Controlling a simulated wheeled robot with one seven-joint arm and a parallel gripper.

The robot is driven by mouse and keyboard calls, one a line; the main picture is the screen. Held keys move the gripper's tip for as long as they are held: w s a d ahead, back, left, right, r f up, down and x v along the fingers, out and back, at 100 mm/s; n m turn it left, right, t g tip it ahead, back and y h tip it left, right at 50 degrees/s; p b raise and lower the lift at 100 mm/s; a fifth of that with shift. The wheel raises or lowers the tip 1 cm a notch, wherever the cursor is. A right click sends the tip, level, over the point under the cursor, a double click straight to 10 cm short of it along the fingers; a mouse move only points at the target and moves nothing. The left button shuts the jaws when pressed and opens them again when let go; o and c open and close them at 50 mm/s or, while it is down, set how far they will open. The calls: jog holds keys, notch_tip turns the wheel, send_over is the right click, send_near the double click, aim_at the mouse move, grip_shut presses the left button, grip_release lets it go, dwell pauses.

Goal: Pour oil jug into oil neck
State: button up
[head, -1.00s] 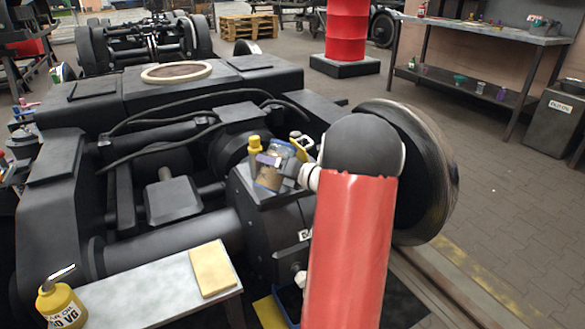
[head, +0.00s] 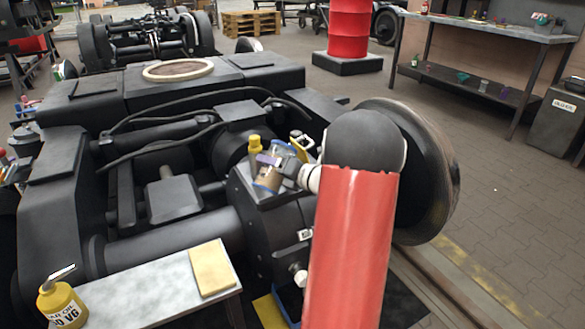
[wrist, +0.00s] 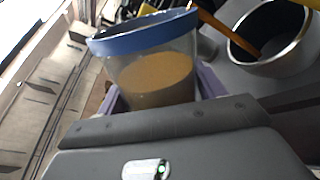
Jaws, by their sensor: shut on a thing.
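My gripper (head: 270,160) is shut on the clear, blue-rimmed oil jug (head: 267,180), above the black gear housing. In the wrist view the jug (wrist: 150,75) stands between purple fingers, tilted, with brown oil in its lower part. Right of it is a dark round opening with a silver rim, which looks like the oil neck (wrist: 306,58). A thin orange-brown streak runs from near the jug's rim into this opening; it looks like flowing oil. In the head view the neck cannot be made out.
A yellow gear oil can (head: 60,305) and a yellow cloth (head: 212,268) are on the grey bench (head: 150,300) at lower left. A yellow-capped item (head: 255,146) stands close behind the jug. Black hoses and the wheel (head: 430,180) surround the work spot.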

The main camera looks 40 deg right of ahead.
jog(key=shift+f+m+p, duration=0.1)
jog(key=shift+m+p, duration=0.2)
jog(key=shift+m, duration=0.1)
dwell(0.4)
